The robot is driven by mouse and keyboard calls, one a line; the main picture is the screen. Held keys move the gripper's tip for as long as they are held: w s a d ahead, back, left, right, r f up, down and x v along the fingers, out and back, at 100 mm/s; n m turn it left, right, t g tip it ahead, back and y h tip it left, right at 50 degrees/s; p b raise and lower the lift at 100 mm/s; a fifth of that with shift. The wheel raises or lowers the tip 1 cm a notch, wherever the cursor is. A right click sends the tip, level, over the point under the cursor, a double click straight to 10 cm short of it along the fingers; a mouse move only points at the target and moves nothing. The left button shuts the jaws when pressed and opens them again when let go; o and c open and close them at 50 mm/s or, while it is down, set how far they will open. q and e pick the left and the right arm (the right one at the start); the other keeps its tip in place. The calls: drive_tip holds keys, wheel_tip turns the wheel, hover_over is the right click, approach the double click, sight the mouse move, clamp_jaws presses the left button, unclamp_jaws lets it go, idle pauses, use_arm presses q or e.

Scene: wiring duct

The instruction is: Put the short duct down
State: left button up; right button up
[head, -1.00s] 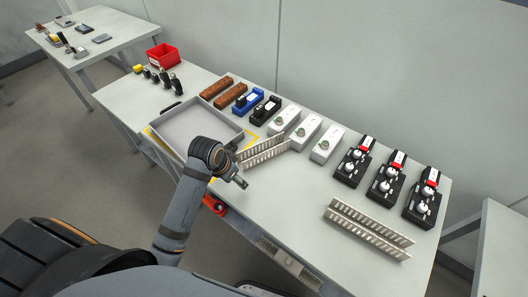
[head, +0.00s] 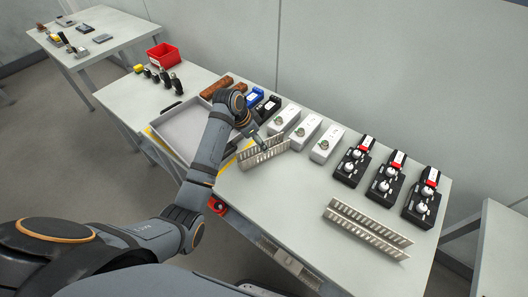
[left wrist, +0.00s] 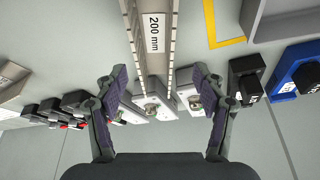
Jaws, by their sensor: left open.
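The short duct (head: 264,155) is a pale slotted channel on the table, right of the grey tray. In the left wrist view the duct (left wrist: 173,45) shows a "200 mm" label inside it, and its near end lies in line with the gap between my fingers. My left gripper (head: 256,138) is at the duct's back side in the head view. The left wrist view shows its two fingers (left wrist: 160,80) spread wide, one to each side of the duct's line, neither visibly touching it. Their height above the duct is hard to tell. My right gripper is not in view.
The grey tray (head: 170,130) stands at left, with yellow tape (head: 246,147) beside it. White boxes (head: 303,133) stand behind the duct. Black devices (head: 388,180) stand at right, with a longer slotted duct (head: 368,229) in front. The table between the ducts is clear.

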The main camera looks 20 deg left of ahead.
use_arm(q)
drive_tip(key=shift+d+f, duration=0.25)
drive_tip(key=shift+f, duration=0.1)
drive_tip(key=p+x, duration=0.1)
drive_tip(key=x, duration=0.3)
drive_tip(key=shift+d+f, duration=0.2)
drive_tip(key=shift+f, duration=0.05)
drive_tip(key=shift+s+r, duration=0.1)
drive_tip(key=c, duration=1.4)
drive_tip(key=shift+r, duration=0.1)
